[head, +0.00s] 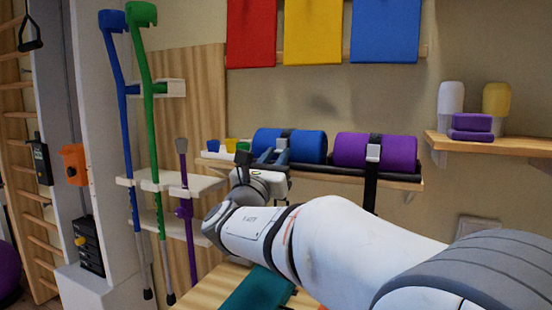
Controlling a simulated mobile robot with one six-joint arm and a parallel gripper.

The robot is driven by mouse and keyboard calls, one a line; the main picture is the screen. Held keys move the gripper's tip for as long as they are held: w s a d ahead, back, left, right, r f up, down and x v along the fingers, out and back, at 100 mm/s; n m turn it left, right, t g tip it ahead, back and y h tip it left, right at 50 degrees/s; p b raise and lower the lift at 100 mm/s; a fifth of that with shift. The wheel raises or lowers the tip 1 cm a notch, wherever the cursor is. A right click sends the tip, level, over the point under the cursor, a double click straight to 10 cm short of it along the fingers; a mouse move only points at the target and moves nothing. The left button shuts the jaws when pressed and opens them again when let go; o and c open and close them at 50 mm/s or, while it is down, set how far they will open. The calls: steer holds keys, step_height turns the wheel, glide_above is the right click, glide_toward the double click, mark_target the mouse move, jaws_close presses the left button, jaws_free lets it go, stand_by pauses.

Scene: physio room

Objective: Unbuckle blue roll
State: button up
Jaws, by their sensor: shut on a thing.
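The blue roll (308,146) lies on its side on the wall shelf, left of a purple roll. A dark strap (284,133) runs over its top. My gripper (274,156) is at the front of the blue roll, at its strap, and is shut on the buckle there. The fingers and wrist hide most of the buckle and the lower strap, so I cannot tell whether it is fastened.
The purple roll (392,151) has a black strap with a pale buckle (373,152). Small cups (229,145) stand at the shelf's left end. Crutches (150,130) stand at left. A teal item (257,290) lies on the wooden surface below my arm.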

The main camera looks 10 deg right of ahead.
mark_target(281, 143)
steer(key=shift+r, duration=0.1)
steer(key=shift+c, duration=0.5)
